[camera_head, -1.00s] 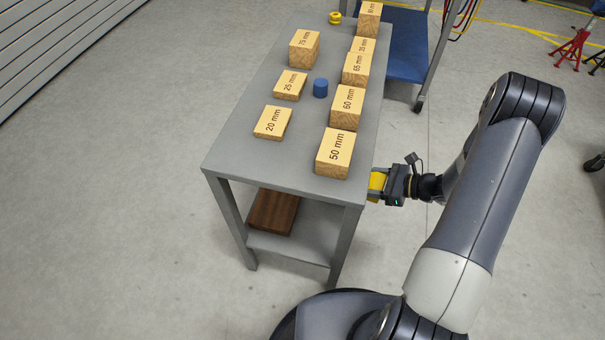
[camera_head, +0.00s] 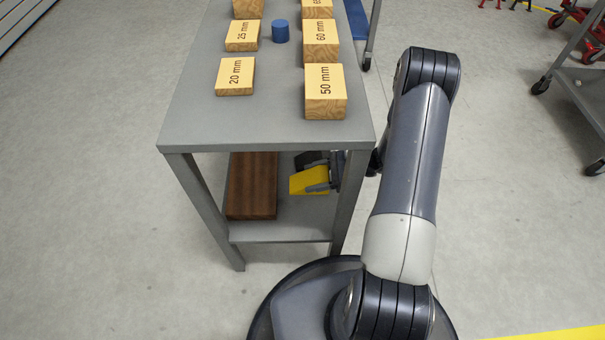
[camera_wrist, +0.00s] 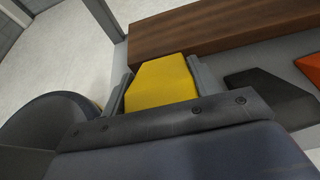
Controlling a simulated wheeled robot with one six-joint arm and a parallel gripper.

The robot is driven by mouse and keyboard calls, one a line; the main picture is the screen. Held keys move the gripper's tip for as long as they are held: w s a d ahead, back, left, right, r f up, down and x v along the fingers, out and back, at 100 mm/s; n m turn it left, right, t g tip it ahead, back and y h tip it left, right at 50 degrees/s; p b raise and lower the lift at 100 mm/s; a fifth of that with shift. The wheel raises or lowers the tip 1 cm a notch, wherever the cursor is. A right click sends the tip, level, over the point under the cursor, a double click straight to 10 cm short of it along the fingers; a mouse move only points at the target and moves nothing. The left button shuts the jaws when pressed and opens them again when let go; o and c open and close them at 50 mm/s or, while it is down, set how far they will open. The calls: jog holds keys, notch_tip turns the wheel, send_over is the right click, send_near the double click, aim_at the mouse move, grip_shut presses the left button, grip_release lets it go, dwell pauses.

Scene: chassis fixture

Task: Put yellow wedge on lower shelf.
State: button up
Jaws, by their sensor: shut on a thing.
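The yellow wedge (camera_head: 309,181) is between the fingers of my gripper (camera_head: 318,188), which is shut on it. It shows large in the wrist view (camera_wrist: 163,83), with a finger on each side. My gripper reaches in under the table top from the right, over the lower shelf (camera_head: 280,231). I cannot tell whether the wedge touches the shelf. A dark brown wooden block (camera_head: 252,187) lies on the shelf to the left of the wedge. In the wrist view the brown block (camera_wrist: 220,30) lies just beyond the wedge.
A black piece (camera_wrist: 270,95) and an orange piece (camera_wrist: 312,66) lie right of the wedge in the wrist view. The table top (camera_head: 270,125) above holds several labelled wooden blocks and a blue cylinder (camera_head: 280,31). A table leg (camera_head: 352,200) stands close to my gripper.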

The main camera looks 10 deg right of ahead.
jog(key=shift+f+b, duration=1)
jog(key=shift+f, duration=2.15)
jog(key=shift+f, duration=0.1)
jog(key=shift+f, duration=0.15)
jog(key=o, duration=1.3)
jog(key=shift+c, duration=0.2)
jog(key=shift+r, duration=0.3)
jog(key=p+v, duration=0.3)
jog(key=v, duration=0.9)
jog(key=shift+p, duration=0.3)
jog(key=shift+r, duration=0.1)
